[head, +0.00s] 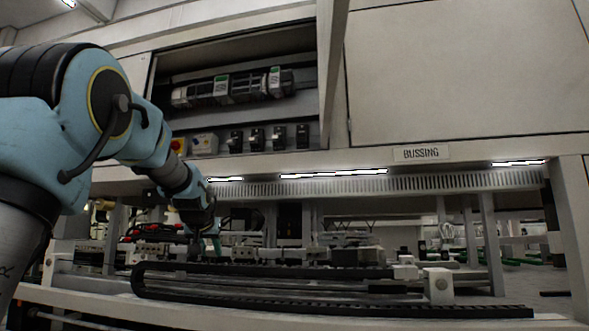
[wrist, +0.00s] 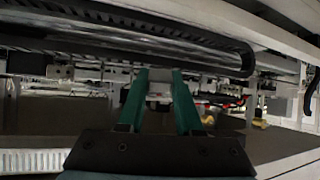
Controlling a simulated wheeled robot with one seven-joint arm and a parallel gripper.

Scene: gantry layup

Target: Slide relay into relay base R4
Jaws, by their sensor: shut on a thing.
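My gripper (wrist: 160,76) shows in the wrist view as two green fingers, parallel with a gap between them. It is shut on a small grey and dark thing (wrist: 160,98), likely the relay, of which little shows. In the head view my gripper (head: 206,238) is small and dark, low over the equipment row under the cabinet. The held thing cannot be made out there. Several small black units (head: 257,139) stand in a row inside the open cabinet, above and to the right of my gripper. Their labels are unreadable, so I cannot tell which is relay base R4.
A black cable chain (head: 290,271) runs along the front of the gantry; it also crosses the wrist view (wrist: 130,30). The cabinet's lower beam with a BUSSING sign (head: 421,153) lies above my gripper. A red-button box (head: 179,145) stands left of the black units.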

